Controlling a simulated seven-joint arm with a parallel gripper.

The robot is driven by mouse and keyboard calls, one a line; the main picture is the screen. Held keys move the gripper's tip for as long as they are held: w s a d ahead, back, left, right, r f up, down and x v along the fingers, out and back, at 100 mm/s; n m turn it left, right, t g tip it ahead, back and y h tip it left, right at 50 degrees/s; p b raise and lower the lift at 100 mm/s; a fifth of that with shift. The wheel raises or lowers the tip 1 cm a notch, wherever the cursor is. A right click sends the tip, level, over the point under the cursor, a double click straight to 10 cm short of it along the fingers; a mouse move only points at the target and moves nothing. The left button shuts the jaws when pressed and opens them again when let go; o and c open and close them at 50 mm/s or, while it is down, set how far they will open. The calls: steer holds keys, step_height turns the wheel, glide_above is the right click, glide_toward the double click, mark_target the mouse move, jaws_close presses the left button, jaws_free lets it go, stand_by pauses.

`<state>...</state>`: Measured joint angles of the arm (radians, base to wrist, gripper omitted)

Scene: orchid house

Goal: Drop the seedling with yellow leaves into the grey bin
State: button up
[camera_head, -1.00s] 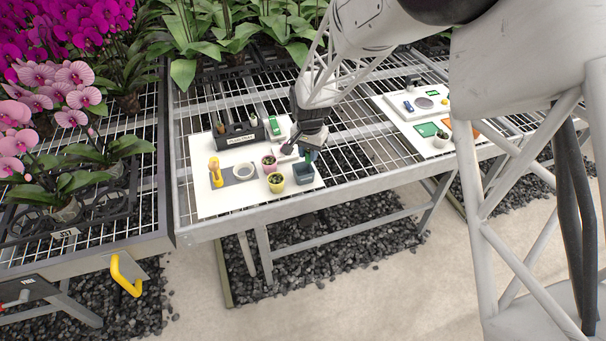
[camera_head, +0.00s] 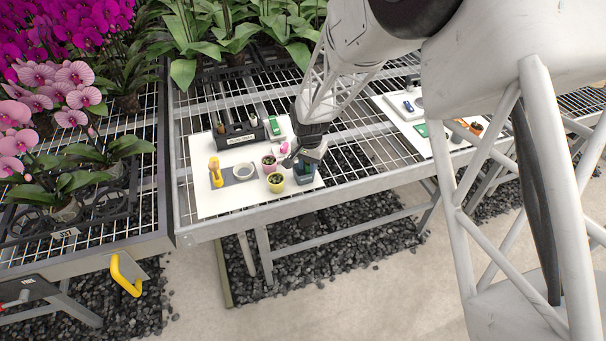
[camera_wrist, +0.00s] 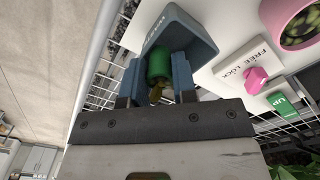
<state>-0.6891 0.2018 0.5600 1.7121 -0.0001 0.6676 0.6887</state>
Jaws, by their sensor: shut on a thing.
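My gripper (camera_wrist: 158,75) is shut on a small green plug (camera_wrist: 159,62), with yellowish leaves (camera_wrist: 158,93) showing close to the palm. The grey bin (camera_wrist: 190,30) is just beyond the fingertips in the wrist view, and the plug overlaps its opening. I cannot tell how far the plug is above or inside it. In the head view my gripper (camera_head: 308,162) is over the grey bin (camera_head: 306,180) near the front right of the white board, partly hiding it.
A white block with a pink knob (camera_wrist: 255,77) and a green block (camera_wrist: 282,103) are nearby. A black rack (camera_head: 237,138) stands behind. The bench's front edge (camera_head: 330,197) is close to the bin.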

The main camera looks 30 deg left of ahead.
steer(key=o, duration=1)
steer(key=shift+r, duration=3.9)
